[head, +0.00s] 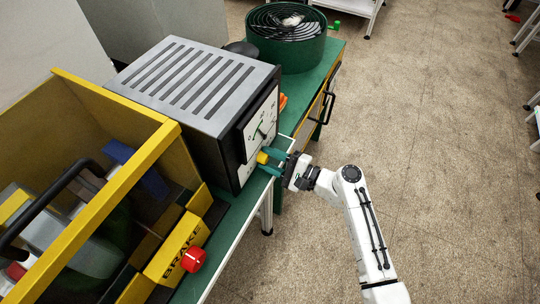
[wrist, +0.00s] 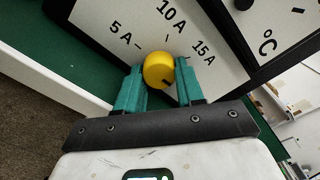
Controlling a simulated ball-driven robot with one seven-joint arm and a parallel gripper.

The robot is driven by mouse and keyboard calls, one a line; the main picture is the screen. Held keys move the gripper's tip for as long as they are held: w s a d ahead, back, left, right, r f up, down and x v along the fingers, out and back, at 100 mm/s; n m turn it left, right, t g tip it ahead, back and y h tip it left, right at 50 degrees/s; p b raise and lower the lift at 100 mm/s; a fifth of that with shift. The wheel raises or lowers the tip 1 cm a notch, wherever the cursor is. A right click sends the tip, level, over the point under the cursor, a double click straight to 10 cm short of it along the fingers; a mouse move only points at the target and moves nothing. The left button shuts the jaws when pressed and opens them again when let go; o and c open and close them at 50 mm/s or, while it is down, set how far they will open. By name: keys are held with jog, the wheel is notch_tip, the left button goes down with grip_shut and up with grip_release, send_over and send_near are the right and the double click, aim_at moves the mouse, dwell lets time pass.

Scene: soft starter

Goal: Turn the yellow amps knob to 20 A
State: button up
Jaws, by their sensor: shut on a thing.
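The yellow amps knob (head: 262,158) sits low on the white front panel of the grey soft starter (head: 196,85). In the wrist view the yellow knob (wrist: 158,69) shows a short dark mark at its lower right edge. The labels 5 A, 10 A and 15 A are readable around its upper side; a 20 A label is not visible. My gripper (head: 270,163) reaches the panel from the right. Its two teal fingers (wrist: 160,79) stand on either side of the knob and are shut on it.
The soft starter stands on a green bench (head: 240,205). A green fan housing (head: 287,45) is behind it. A yellow-edged box (head: 150,150) with a red knob (head: 193,259) on its BRAKE panel is at the left. Open floor (head: 430,130) lies at the right.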

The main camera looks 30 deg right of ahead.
jog(key=shift+m, duration=0.5)
jog(key=o, duration=0.9)
jog(key=shift+d+f, duration=0.1)
jog(key=shift+o, duration=0.7)
jog(key=shift+s, duration=0.1)
jog(key=shift+f, duration=0.15)
